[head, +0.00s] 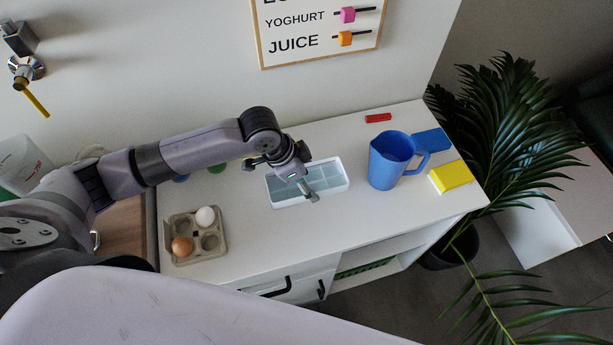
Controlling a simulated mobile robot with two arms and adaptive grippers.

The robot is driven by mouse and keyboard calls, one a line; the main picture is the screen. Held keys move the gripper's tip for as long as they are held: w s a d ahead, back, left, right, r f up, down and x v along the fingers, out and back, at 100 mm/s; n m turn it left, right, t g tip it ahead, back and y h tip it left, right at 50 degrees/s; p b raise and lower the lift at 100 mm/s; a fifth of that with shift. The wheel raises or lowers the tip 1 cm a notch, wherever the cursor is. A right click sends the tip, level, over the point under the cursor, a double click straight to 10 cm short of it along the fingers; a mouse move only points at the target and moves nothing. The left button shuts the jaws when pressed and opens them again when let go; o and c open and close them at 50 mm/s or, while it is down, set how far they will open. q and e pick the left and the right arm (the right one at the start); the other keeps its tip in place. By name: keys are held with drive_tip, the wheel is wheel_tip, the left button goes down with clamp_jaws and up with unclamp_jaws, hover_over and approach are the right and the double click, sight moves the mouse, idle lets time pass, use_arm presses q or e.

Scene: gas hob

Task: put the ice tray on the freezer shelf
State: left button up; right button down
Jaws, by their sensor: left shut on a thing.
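The ice tray (334,174) is a pale, shallow rectangular tray with a bluish inside and dividers. It is at the middle of the white counter, and I cannot tell whether it rests on it or is slightly raised. My left gripper (307,187) reaches over the tray from the left and is shut on it, covering its near middle part. The exact contact of the fingers is hard to see. My right gripper is out of view. I cannot make out a freezer shelf in this view.
A blue jug (387,163) stands right of the tray, with a blue block (431,140) and a yellow block (452,177) beyond. An egg carton (182,225) with two eggs sits front left. A red block (378,118) lies behind. A plant (510,135) stands past the counter's right end.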

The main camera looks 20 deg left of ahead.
use_arm(q)
drive_tip(key=o, duration=1.4)
drive_tip(key=shift+f, duration=0.1)
